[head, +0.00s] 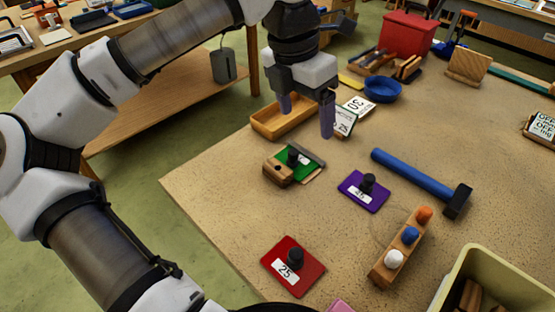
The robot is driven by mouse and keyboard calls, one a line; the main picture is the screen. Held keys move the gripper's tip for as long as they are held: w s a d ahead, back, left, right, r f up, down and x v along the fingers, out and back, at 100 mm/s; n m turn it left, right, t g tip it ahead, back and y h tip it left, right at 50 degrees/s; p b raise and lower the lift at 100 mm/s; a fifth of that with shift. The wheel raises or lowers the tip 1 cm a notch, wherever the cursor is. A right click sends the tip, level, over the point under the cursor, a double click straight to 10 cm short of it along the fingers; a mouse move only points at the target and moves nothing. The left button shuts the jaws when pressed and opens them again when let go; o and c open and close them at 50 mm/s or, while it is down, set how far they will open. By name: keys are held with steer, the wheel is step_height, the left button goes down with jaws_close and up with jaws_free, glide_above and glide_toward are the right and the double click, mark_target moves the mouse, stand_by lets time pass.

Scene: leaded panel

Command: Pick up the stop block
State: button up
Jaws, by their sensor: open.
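My gripper (306,118) is open with nothing between its two purple fingers. It points down over the far left part of the table (225,190). A small wooden block (277,173) with a dark spot on it lies below the gripper, nearer the camera, against a green plate (304,168) with a black knob and a white label. It may be the stop block, but I cannot tell for certain. A long wooden block (385,267) with orange, blue and white knobs stands at the front right.
A yellow tray (262,122) is behind the gripper, with number cards (345,122) and a blue bowl (382,89) to the right. A purple plate (350,195), red plate (275,259) and blue-handled hammer (420,181) lie nearer. A cream bin (452,275) stands front right.

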steer(key=w+a+f+n+y, duration=0.1)
steer(key=w+a+f+y, duration=0.1)
steer(key=a, duration=0.2)
steer(key=p, duration=0.1)
glide_above(280, 167)
step_height(280, 167, down, 7)
steer(key=shift+f+p, duration=1.05)
steer(key=shift+f, duration=1.95)
steer(key=c, duration=1.1)
steer(key=shift+o, duration=0.2)
steer(key=shift+r, duration=0.1)
